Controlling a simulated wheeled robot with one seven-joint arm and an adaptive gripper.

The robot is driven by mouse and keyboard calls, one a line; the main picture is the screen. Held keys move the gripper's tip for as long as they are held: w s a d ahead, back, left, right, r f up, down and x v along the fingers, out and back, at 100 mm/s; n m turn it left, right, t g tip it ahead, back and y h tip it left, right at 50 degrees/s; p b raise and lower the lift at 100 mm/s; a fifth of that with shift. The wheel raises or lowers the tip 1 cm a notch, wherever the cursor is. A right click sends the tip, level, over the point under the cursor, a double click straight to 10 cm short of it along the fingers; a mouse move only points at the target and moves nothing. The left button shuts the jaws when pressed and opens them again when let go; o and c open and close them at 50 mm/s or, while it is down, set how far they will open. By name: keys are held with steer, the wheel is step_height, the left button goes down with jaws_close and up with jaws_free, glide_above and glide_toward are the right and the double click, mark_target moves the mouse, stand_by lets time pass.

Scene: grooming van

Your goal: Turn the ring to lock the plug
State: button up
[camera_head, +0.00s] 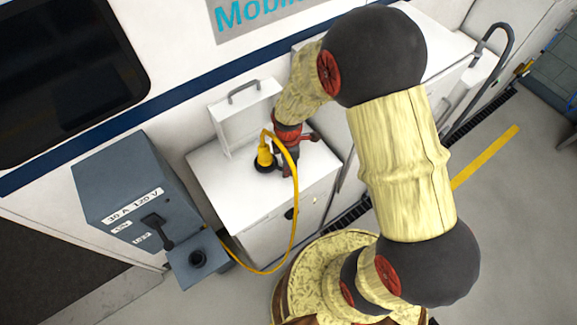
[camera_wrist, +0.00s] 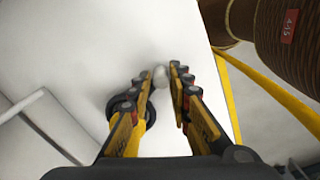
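A yellow plug (camera_head: 264,155) stands upright on the white cabinet top, with a yellow cable (camera_head: 296,205) looping from it. A dark ring (camera_head: 260,167) shows around the plug's foot; its turn position is too small to tell. My gripper (camera_head: 289,172) points down close to the right of the plug, partly behind the cable. In the wrist view my gripper (camera_wrist: 163,73) has its fingers apart, with a small pale rounded thing (camera_wrist: 160,76) between the tips. Whether they touch it is unclear. A dark round part (camera_wrist: 149,114) shows behind the left finger.
A grey power box (camera_head: 130,190) marked 30 A 120 V stands at left, with a black lever and a lower socket (camera_head: 198,258). A white raised panel with a handle (camera_head: 244,92) stands behind the plug. The white cabinet top (camera_head: 225,200) is clear at front.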

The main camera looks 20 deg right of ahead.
steer(key=o, duration=0.3)
steer(key=shift+o, duration=0.2)
step_height(320, 180, up, 12)
stand_by(0.5)
stand_by(0.5)
steer(key=s+d+r+m+t+b, duration=0.1)
steer(key=s+r+m+t+b, duration=0.1)
steer(key=s+m+b, duration=0.5)
steer(key=s+d+r+m+t+b, duration=0.2)
steer(key=s+m+t+b, duration=0.1)
steer(key=s+m+b, duration=0.5)
steer(key=m+b, duration=0.1)
steer(key=b, duration=0.2)
steer(key=shift+r+m+t+b, duration=0.2)
steer(key=shift+m+t+b, duration=0.1)
steer(key=shift+m+b, duration=0.1)
